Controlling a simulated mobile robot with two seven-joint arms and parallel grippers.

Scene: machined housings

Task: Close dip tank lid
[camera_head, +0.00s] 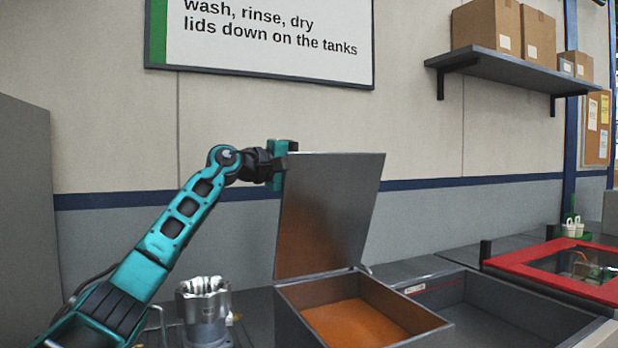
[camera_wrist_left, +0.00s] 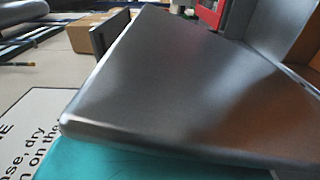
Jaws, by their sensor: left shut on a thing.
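The dip tank (camera_head: 355,312) is a grey box with orange liquid inside, in the lower middle of the head view. Its grey metal lid (camera_head: 330,215) stands open, nearly upright, hinged at the tank's back edge. My left gripper (camera_head: 284,164) is at the lid's upper left corner and is shut on the lid. The lid fills most of the left wrist view (camera_wrist_left: 190,90), with a teal part of my gripper (camera_wrist_left: 130,160) along its lower edge. The lid hides part of the fingers. My right gripper is not in view.
A grey open basin (camera_head: 485,310) lies right of the tank, and a red-framed clear cover (camera_head: 560,265) is beyond it. A silver machined housing (camera_head: 205,305) stands left of the tank. A shelf with cardboard boxes (camera_head: 488,25) and a sign (camera_head: 265,40) are on the wall.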

